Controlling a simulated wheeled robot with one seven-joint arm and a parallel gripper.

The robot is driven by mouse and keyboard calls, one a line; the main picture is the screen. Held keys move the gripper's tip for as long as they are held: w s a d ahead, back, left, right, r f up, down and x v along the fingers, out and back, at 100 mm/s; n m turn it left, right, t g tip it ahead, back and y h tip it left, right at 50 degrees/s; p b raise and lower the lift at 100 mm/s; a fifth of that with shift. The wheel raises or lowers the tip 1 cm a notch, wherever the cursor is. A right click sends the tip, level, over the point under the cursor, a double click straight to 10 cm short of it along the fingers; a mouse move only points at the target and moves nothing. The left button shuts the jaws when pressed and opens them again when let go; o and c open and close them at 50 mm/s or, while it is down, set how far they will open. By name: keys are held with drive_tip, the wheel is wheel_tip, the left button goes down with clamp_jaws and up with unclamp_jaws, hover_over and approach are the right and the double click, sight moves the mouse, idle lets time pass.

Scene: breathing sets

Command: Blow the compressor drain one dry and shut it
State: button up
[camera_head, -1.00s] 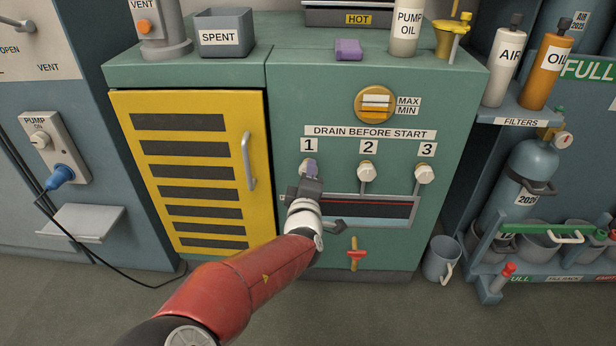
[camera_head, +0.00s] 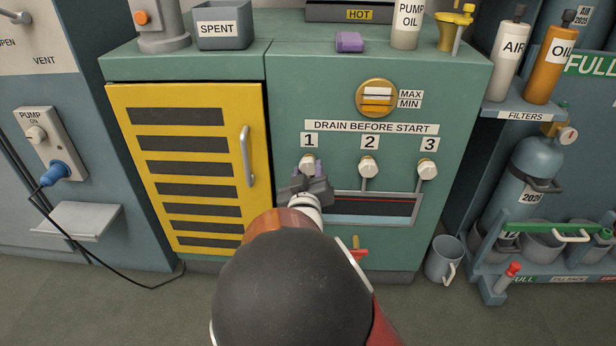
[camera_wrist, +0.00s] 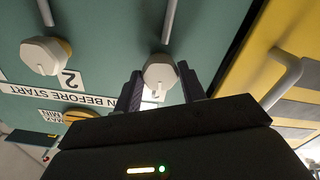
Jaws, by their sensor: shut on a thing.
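The green compressor cabinet (camera_head: 285,75) carries three white drain knobs under the "DRAIN BEFORE START" label (camera_head: 371,128). Drain knob one (camera_head: 307,162) is under the "1" plate. My gripper (camera_head: 308,168) has its two purple-tipped fingers on either side of this knob, shut on it. In the wrist view my gripper (camera_wrist: 159,88) reaches up to drain knob one (camera_wrist: 158,70), which sits between the dark fingers. Drain knob two (camera_head: 369,168) and drain knob three (camera_head: 428,169) stand to the right. Part of the area below knob one is hidden by my arm.
A recessed slot (camera_head: 372,207) lies below the knobs, with a red-handled valve (camera_head: 357,250) under it, partly behind my arm. The yellow louvred door (camera_head: 130,100) with its handle (camera_head: 247,157) is close on the left. A grey mug (camera_head: 441,262) stands on the floor at right.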

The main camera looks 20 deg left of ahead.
drive_tip(key=shift+m+b, duration=0.5)
drive_tip(key=shift+m, duration=0.6)
drive_tip(key=o, duration=1)
drive_tip(key=shift+c, duration=0.2)
drive_tip(key=shift+s, duration=0.1)
drive_tip(key=p+v, duration=0.1)
drive_tip(key=v, duration=0.6)
drive_tip(key=shift+s, duration=0.3)
drive_tip(key=shift+d, duration=0.1)
